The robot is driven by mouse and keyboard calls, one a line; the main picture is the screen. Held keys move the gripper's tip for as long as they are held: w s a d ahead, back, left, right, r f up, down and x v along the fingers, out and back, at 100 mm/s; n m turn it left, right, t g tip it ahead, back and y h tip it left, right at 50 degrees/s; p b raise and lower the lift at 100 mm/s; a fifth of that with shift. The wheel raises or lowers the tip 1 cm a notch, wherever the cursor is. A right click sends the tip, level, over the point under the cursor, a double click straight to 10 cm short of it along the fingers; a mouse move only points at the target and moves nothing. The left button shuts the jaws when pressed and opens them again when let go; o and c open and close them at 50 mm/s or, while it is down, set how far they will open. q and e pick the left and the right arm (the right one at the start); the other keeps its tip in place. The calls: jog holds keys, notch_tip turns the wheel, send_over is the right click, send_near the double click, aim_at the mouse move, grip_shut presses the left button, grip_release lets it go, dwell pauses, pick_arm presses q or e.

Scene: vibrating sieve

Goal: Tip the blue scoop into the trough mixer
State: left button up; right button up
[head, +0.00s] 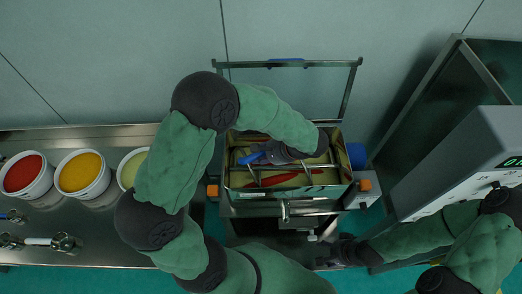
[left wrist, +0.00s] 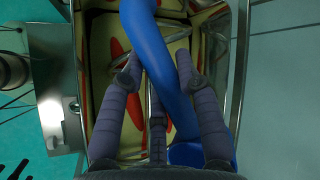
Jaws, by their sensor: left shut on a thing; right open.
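The trough mixer (head: 270,192) is an open metal box with a yellowish inside, crossed by metal bars, with red shapes in it. Its glazed lid (head: 290,80) stands raised at the back. My left gripper (head: 268,152) reaches over the trough and is shut on the blue scoop (head: 252,157). In the left wrist view the scoop (left wrist: 172,80) runs between the fingers as a long blue strip, over the trough's yellow interior. I cannot tell what the scoop holds. My right gripper (head: 328,258) is low and in front of the mixer, dark and partly hidden, apart from it.
At the left, a steel counter (head: 100,225) carries white tubs with red (head: 23,172), yellow (head: 80,171) and pale yellow contents. A grey machine with a green display (head: 470,155) stands at the right, by a dark metal bin (head: 445,85). Orange blocks (head: 365,185) flank the mixer.

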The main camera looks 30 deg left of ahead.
pick_arm(q)
jog(key=shift+a+r+m+g+h+p, duration=0.1)
jog(key=shift+r+m+g+h+p, duration=0.2)
jog(key=shift+g+h+p, duration=1)
jog(key=shift+d+r+m+t+h+p, duration=0.2)
jog(key=shift+h+p, duration=0.45)
jog(key=shift+p, duration=1.7)
jog(key=shift+a+r+m+g+h+p, duration=0.2)
jog(key=shift+r+g+h+p, duration=0.25)
jog(key=shift+h+p, duration=0.95)
jog(key=g+h+p, duration=0.1)
jog(key=p, duration=0.2)
jog(key=shift+f, duration=0.1)
